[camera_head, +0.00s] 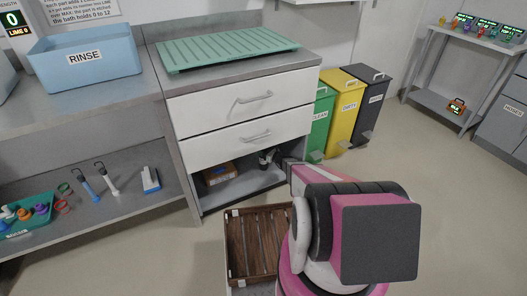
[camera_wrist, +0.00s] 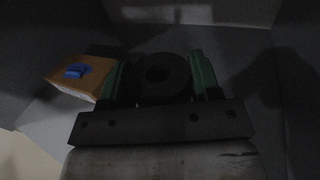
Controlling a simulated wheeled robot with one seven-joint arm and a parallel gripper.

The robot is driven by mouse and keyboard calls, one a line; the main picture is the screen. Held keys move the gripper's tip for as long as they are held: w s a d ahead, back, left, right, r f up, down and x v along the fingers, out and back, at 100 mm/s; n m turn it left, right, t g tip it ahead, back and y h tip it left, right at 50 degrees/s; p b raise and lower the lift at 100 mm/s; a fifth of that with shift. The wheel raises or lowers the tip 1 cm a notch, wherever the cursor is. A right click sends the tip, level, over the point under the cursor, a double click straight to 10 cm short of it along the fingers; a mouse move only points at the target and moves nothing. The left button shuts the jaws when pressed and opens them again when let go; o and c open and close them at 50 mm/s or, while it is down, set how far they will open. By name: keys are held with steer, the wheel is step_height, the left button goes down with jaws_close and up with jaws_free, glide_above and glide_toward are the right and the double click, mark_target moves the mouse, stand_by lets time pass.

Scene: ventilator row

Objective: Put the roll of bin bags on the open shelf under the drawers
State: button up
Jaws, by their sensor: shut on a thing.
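The roll of bin bags (camera_wrist: 166,92) is dark, with a round hole showing in its end. My gripper (camera_wrist: 158,76) is shut on it, with a green finger on each side. In the head view my arm reaches into the open shelf (camera_head: 236,190) under the two white drawers (camera_head: 245,118). My gripper there is small and dark, mostly hidden behind my arm and the cabinet's side. I cannot tell whether the roll touches the shelf floor.
A brown cardboard box (camera_head: 219,174) with a blue item on top stands on the same shelf, left of my gripper; it also shows in the wrist view (camera_wrist: 82,76). A wooden slatted crate (camera_head: 258,243) is in front. Green, yellow and grey bins (camera_head: 343,110) stand right of the cabinet.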

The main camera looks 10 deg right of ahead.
steer(key=shift+f, duration=0.1)
steer(key=o, duration=1.4)
steer(key=shift+s, duration=0.1)
steer(key=v, duration=1.2)
